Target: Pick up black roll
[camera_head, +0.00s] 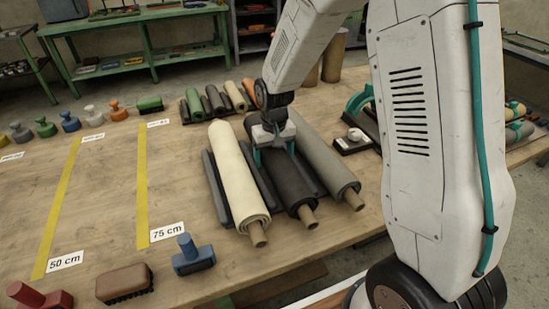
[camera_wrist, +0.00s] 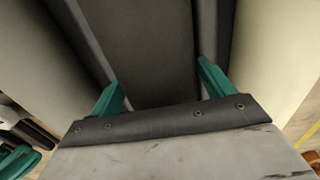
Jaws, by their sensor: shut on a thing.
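The black roll (camera_head: 296,190) lies on the wooden table between a cream roll (camera_head: 236,176) on its left and a grey roll (camera_head: 323,155) on its right. A brown core sticks out of its near end. My gripper (camera_head: 273,158) reaches down from above with its teal fingers on either side of the black roll, shut on it. In the wrist view the black roll (camera_wrist: 138,45) runs between the two teal fingers (camera_wrist: 160,88). I cannot tell whether the roll is lifted off its rests.
Dark cradle bars (camera_head: 216,188) lie alongside the rolls. Yellow strips (camera_head: 142,190) mark the table at left, with a 75 cm label (camera_head: 168,232). A blue-handled tool (camera_head: 193,256) and a brown brush (camera_head: 124,283) lie near the front edge. Smaller rolls (camera_head: 215,102) lie at the back.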

